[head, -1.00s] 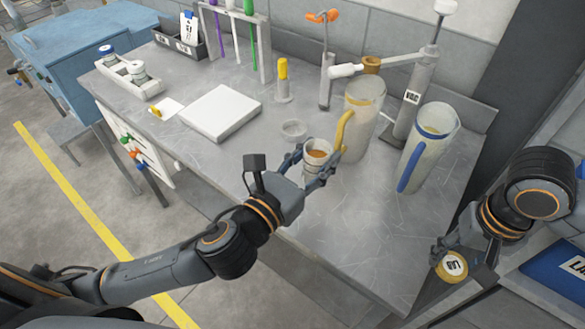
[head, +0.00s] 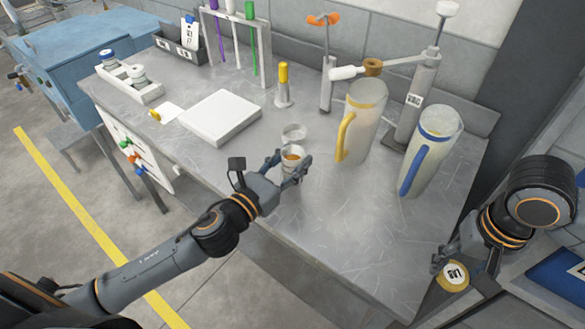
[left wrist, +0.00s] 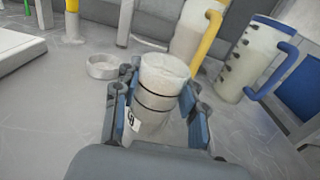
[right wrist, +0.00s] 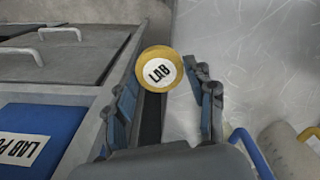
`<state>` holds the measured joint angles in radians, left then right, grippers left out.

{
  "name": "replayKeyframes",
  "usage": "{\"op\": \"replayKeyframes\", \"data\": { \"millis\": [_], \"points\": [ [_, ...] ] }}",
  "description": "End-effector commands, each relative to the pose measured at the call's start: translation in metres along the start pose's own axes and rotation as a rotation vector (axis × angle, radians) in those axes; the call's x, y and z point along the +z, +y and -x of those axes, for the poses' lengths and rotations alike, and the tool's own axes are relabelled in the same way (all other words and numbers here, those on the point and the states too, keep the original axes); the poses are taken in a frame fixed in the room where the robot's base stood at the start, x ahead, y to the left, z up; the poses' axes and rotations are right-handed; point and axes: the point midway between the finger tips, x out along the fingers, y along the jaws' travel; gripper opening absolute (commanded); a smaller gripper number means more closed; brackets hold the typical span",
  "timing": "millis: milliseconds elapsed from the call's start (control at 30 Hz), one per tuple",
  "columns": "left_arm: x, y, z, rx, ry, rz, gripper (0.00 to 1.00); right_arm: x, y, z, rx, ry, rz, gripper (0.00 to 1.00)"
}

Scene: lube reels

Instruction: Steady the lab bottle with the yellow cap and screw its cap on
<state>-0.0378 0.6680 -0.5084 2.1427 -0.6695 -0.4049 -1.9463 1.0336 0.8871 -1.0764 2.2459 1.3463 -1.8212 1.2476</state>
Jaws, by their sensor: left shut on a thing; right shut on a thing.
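In the left wrist view the bottle (left wrist: 162,85) stands between the fingers with dark rings and part of a label showing. I cannot tell if its base touches the bench. The yellow cap (head: 454,275), with a white LAB face, is in my right gripper (head: 450,267), beyond the bench's right edge. The right wrist view shows the cap (right wrist: 160,70) at the fingertips.
A yellow-handled jug (head: 361,120) and a blue-handled jug (head: 430,150) stand right of the bottle. A white slab (head: 221,117) lies to the left. The bench's front right is clear.

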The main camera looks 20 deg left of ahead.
Motion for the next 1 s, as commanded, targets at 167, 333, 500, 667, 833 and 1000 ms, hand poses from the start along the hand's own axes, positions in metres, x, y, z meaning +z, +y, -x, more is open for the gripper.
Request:
{"op": "replayKeyframes", "data": {
  "millis": [167, 333, 500, 667, 833, 1000],
  "points": [
    [-0.023, -0.002, 0.001, -0.001, 0.002, 0.005, 0.0, 0.0, 0.0, -0.004, 0.0, 0.0, 0.0, 0.42],
    [-0.023, -0.002, 0.001, -0.003, 0.001, 0.002, 0.0, 0.0, 0.0, -0.004, 0.0, 0.0, 0.0, 0.42],
    [-0.025, -0.002, 0.001, -0.002, 0.002, 0.002, 0.0, 0.0, 0.0, -0.005, 0.0, 0.0, 0.0, 0.42],
    [-0.027, -0.002, 0.001, -0.002, 0.003, 0.002, 0.6, 0.0, 0.0, -0.006, 0.0, 0.0, 0.0, 0.42],
    [-0.027, -0.002, 0.001, -0.002, 0.003, 0.002, 0.64, 0.0, 0.0, -0.006, 0.0, 0.0, 0.0, 0.42],
    [-0.025, -0.002, 0.001, -0.002, 0.003, 0.002, 0.64, 0.0, 0.0, -0.005, 0.0, 0.0, 0.0, 0.42]
  ]
}}
